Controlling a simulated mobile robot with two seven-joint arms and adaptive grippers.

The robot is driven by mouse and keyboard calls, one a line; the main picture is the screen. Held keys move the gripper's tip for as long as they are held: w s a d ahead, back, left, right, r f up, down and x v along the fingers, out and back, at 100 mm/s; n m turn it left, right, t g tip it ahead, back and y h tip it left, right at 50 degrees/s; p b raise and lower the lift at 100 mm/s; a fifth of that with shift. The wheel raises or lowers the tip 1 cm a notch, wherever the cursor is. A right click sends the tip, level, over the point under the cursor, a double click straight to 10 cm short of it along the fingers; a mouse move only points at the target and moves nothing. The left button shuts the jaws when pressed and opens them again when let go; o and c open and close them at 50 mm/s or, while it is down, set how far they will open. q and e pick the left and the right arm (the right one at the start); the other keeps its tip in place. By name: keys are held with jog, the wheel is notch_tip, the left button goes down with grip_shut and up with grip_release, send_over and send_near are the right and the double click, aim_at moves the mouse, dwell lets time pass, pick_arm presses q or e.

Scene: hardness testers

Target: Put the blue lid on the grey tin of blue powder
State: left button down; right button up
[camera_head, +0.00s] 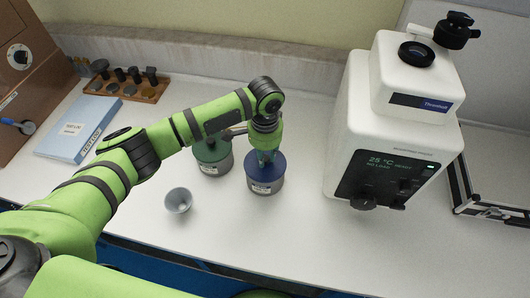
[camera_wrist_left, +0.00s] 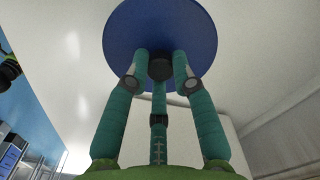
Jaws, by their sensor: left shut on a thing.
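The grey tin (camera_head: 262,188) stands upright on the white counter, with a pale label on its front. The blue lid (camera_head: 272,172) covers its top in the head view. The lid looks level and lined up with the rim, but I cannot tell whether it touches all round. The tin's contents are hidden. My left gripper (camera_head: 265,157) points down from above, its teal fingers shut on the lid's dark knob. In the left wrist view the fingers close around the knob (camera_wrist_left: 160,68) at the middle of the blue lid (camera_wrist_left: 190,30). My right gripper is not in view.
A similar tin with a green lid (camera_head: 208,153) stands close to the left, partly behind my arm. A small grey bowl (camera_head: 178,201) sits in front of it. A large white tester (camera_head: 392,130) stands to the right. The front counter between bowl and tester is clear.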

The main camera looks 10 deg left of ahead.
pick_arm(q)
jog(key=shift+f, duration=0.15)
jog(key=c, duration=1)
grip_release()
jog(key=shift+o, duration=0.2)
notch_tip(320, 180, up, 12)
